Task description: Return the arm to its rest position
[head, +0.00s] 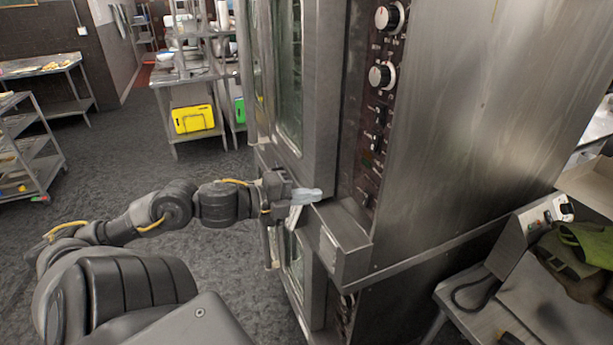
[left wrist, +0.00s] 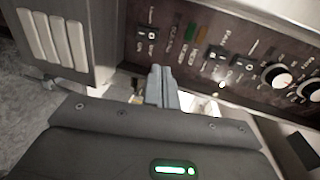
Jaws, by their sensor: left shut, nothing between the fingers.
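My left arm (head: 175,205) reaches in from the left in the head view. Its gripper (head: 308,195) is shut and empty, close in front of the oven's edge beside the control panel. In the left wrist view the two grey fingers (left wrist: 162,86) are together, pointing at the dark control panel (left wrist: 190,50) with switches and knobs. I cannot tell whether the fingertips touch the oven. My right gripper is not in view.
A tall steel oven (head: 450,110) with glass doors (head: 289,75) stands right in front of my left gripper. A metal table (head: 480,320) with green cloth (head: 585,245) is at the right. Shelves (head: 190,75) stand behind. Grey floor (head: 110,165) is open at the left.

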